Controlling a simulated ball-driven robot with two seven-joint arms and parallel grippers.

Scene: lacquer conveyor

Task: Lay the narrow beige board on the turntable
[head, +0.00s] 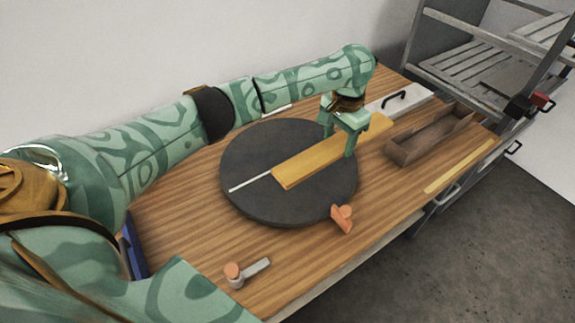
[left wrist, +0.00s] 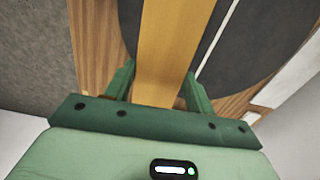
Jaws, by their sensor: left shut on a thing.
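The narrow beige board (head: 300,166), yellowish in this light, is over the dark round turntable (head: 250,190). It slants from the turntable's middle to past its far right edge. I cannot tell whether it touches the turntable or hangs just above it. My left gripper (head: 340,136) is shut across the board's width, nearer its far end. In the left wrist view the board (left wrist: 170,40) runs between the two fingers (left wrist: 160,88), with the turntable (left wrist: 220,25) behind it. My right gripper is not in view.
A brown open-topped tray (head: 430,145) stands right of the board. A thin yellow strip (head: 460,166) lies by the table's right edge. An orange knob (head: 342,218) is at the turntable's front rim, and a grey-orange handle (head: 245,272) lies nearer. A metal rack (head: 480,70) stands behind.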

